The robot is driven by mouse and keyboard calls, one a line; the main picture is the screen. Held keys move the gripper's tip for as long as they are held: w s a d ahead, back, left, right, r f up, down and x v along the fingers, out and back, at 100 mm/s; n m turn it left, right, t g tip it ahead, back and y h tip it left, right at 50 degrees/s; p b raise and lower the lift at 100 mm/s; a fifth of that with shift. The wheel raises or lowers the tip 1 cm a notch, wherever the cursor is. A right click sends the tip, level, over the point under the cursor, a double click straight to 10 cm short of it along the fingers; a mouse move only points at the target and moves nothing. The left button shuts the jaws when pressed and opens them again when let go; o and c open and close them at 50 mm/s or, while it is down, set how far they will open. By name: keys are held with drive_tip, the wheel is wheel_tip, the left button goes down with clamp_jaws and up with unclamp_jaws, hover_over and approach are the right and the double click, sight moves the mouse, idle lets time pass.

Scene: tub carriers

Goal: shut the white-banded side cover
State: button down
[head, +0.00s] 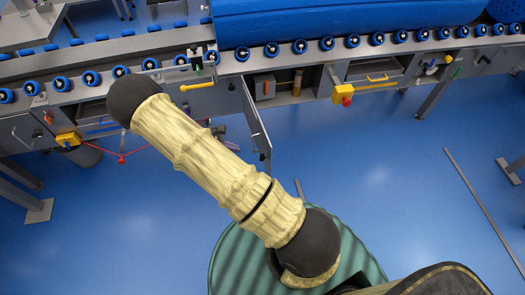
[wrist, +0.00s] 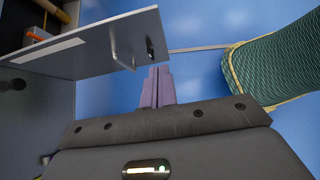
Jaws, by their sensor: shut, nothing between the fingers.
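The side cover (head: 257,122) is a thin grey panel that stands swung open from a compartment under the conveyor. In the wrist view the cover (wrist: 95,48) shows its white band (wrist: 47,50), a bar handle (wrist: 122,46) and a dark latch near its free edge. My gripper (wrist: 157,75) has its purple fingers together and empty, just beside the cover's free edge; I cannot tell whether they touch it. In the head view my gripper (head: 235,147) is partly hidden behind my arm, left of the cover.
The open compartment (head: 283,88) holds an orange-marked box and a tan cylinder. A conveyor with blue rollers (head: 300,46) runs above. Yellow boxes with red buttons (head: 343,96) stick out beside it. Blue floor (head: 380,180) in front is mostly clear.

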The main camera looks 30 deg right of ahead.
drive_tip(key=p, duration=0.1)
approach(269, 153)
wheel_tip(269, 153, down, 3)
drive_tip(key=d, duration=0.1)
drive_tip(key=s+d+p, duration=0.1)
drive_tip(key=d, duration=0.1)
drive_tip(key=shift+s+d, duration=0.15)
drive_tip(key=shift+d, duration=0.25)
drive_tip(key=shift+f, duration=0.1)
